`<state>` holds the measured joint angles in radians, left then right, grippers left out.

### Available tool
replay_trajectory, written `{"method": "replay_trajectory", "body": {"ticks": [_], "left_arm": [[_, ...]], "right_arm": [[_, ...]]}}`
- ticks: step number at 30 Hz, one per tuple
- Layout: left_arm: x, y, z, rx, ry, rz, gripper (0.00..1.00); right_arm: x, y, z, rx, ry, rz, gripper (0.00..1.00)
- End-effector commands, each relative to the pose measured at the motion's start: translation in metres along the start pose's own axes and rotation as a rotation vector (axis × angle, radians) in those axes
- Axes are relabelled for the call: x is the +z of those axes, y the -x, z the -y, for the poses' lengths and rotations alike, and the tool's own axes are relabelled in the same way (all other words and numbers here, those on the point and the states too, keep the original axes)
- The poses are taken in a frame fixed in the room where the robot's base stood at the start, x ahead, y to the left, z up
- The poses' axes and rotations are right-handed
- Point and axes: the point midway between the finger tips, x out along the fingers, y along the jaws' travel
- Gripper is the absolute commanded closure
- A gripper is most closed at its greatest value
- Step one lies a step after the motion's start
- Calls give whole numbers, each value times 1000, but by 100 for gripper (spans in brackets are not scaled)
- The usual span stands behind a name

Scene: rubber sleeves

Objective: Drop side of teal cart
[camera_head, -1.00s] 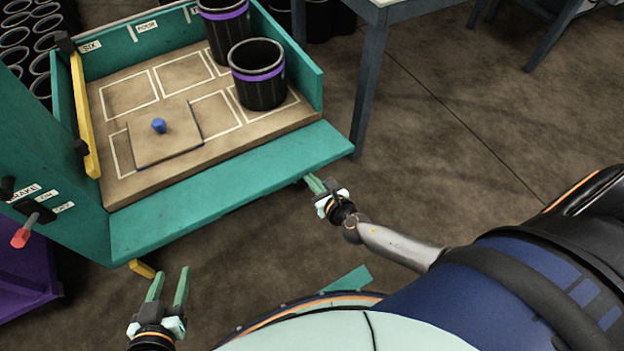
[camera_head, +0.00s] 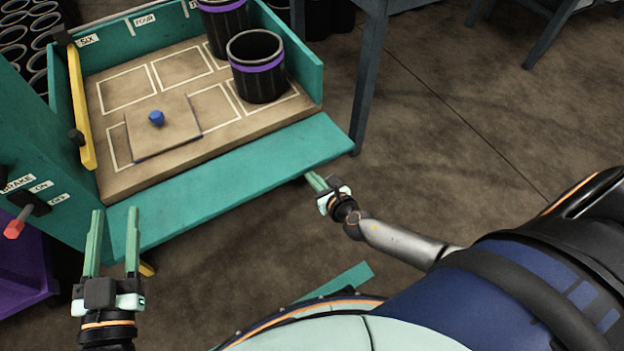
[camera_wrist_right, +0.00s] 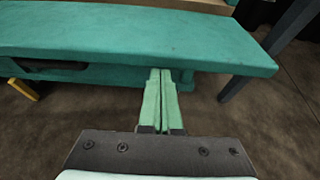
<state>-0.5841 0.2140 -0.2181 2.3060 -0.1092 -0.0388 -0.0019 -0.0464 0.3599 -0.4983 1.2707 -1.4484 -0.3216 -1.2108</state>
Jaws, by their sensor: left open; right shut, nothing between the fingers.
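The teal cart has a wooden deck marked with white rectangles. Its near side panel (camera_head: 230,185) is folded down flat, sticking outward along the deck's front edge; it also shows in the right wrist view (camera_wrist_right: 130,38). A yellow bar (camera_head: 80,115) with dark fittings stands on the cart's left side. My left gripper (camera_head: 112,215) is open and empty, its fingers pointing up in front of the panel's left end. My right gripper (camera_head: 315,181) is shut and empty beside the panel's right end; its closed fingers (camera_wrist_right: 163,75) point at the panel in the right wrist view.
Two black sleeves with purple bands, one in front (camera_head: 257,70), stand on the deck. A board with a blue knob (camera_head: 157,118) lies there. A red-tipped brake lever (camera_head: 15,228) is at left. A table leg (camera_head: 368,85) stands behind right.

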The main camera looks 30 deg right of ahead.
Motion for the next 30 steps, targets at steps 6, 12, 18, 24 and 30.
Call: {"method": "replay_trajectory", "body": {"ticks": [6,12,18,24,30], "left_arm": [[-52,2,3,1,-65,-219,50],[-67,3,3,1,-76,-259,50],[-15,0,1,0,-16,-51,50],[35,6,-5,3,43,150,50],[82,21,-15,13,100,344,50]], "right_arm": [[-8,-7,5,0,1,2,100],[-6,-1,8,0,0,1,100],[-3,18,7,1,-1,-1,100],[0,37,7,0,-1,-1,100],[4,58,7,0,0,-2,100]]}}
